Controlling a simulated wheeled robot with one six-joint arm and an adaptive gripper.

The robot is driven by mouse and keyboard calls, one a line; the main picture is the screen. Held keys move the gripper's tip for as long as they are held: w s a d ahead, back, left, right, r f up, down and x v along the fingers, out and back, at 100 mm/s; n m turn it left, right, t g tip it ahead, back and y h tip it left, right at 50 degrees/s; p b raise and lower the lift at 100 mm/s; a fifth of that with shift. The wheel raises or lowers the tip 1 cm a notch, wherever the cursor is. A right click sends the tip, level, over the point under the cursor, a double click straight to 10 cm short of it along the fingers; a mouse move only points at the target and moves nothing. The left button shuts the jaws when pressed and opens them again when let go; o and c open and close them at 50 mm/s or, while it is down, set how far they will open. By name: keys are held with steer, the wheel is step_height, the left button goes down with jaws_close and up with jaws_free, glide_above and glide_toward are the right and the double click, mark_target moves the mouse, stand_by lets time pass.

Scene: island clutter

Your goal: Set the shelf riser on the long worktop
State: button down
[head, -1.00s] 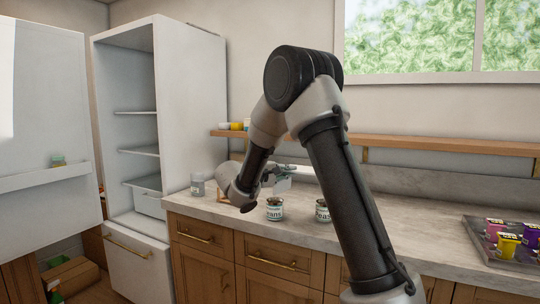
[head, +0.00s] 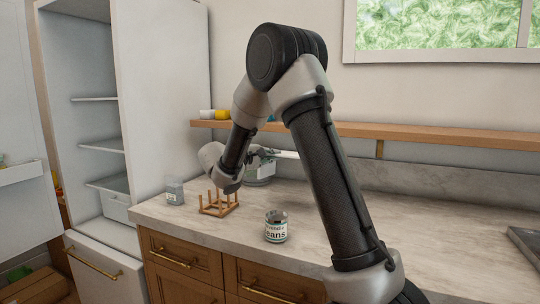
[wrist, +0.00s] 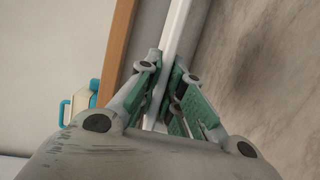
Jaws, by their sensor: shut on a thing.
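The shelf riser shows as a thin white bar (head: 288,154) at the gripper, partly hidden by my arm in the head view. The same white bar (wrist: 181,25) runs up between the fingers in the wrist view. My gripper (wrist: 163,85), with green finger pads, is shut on it. In the head view my gripper (head: 262,153) is small, above the back of the worktop and below the wall shelf. The long worktop (head: 335,245) is pale marbled stone over wooden drawers. I cannot tell whether the riser touches it.
A pale labelled container (head: 260,174) is behind my gripper. A wooden wall shelf (head: 420,139) runs above. A grey tray (head: 527,243) lies at right. An open fridge (head: 125,100) stands left.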

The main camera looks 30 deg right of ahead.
steer(key=shift+s, duration=0.1)
step_height(320, 180, down, 11)
stand_by(1.2)
steer(key=shift+f, duration=0.45)
stand_by(0.8)
steer(key=c, duration=1.7)
jaws_free()
steer(key=shift+f, duration=0.4)
steer(key=o, duration=0.6)
steer(key=shift+c, duration=0.2)
steer(key=shift+o, duration=0.5)
steer(key=shift+f, duration=0.45)
